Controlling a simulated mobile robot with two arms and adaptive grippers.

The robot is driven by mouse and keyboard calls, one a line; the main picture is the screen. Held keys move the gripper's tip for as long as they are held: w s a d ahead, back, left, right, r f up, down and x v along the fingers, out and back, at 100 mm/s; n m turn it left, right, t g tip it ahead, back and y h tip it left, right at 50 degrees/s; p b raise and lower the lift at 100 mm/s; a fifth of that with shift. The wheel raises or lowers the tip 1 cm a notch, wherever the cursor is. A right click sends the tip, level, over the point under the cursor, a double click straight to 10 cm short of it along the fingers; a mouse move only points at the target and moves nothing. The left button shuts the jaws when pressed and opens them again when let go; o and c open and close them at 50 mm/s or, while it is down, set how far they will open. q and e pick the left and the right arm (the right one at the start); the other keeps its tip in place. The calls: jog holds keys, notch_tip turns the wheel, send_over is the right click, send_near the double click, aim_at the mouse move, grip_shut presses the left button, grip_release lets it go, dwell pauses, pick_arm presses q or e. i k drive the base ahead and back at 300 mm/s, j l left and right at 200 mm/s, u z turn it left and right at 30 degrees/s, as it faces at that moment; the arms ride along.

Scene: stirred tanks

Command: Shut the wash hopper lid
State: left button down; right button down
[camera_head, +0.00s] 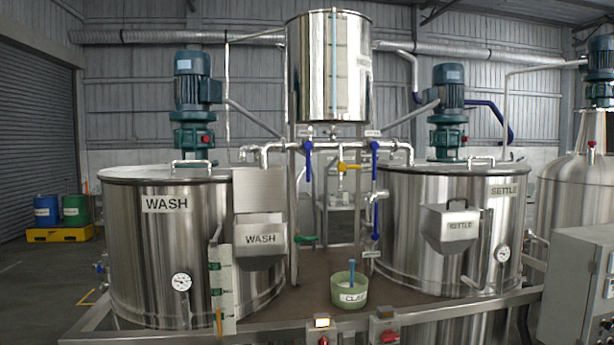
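The wash hopper (261,241) is a steel box labelled WASH on the front right side of the wash tank (150,250). Its lid (259,189) is a flat steel plate that stands upright behind the hopper's mouth, so the hopper is open. No handle shows on the side of the lid facing me. The inside of the hopper is mostly hidden by its front wall. Neither of my grippers is in view.
The settle tank (400,235) stands on the right, its settle hopper (452,228) closed by a lid with a handle. Between the tanks are pipes with blue valve levers (308,160) and a green tub (349,290). A control box (575,290) is at right.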

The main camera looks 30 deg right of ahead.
aim_at(260, 190)
jog(key=i+l+z, duration=0.1)
jog(key=l+z, duration=0.35)
jog(key=l, duration=0.65)
jog(key=z, duration=0.4)
jog(key=l+z, duration=0.1)
jog(key=z, duration=0.35)
jog(key=i+z, duration=0.1)
jog(key=z, duration=2.15)
jog(key=i+z, duration=0.1)
jog(key=z, duration=1.25)
jog(key=j+z, duration=0.1)
jog(key=z, duration=2.7)
jog(key=k+j, duration=0.05)
jog(key=k, duration=0.05)
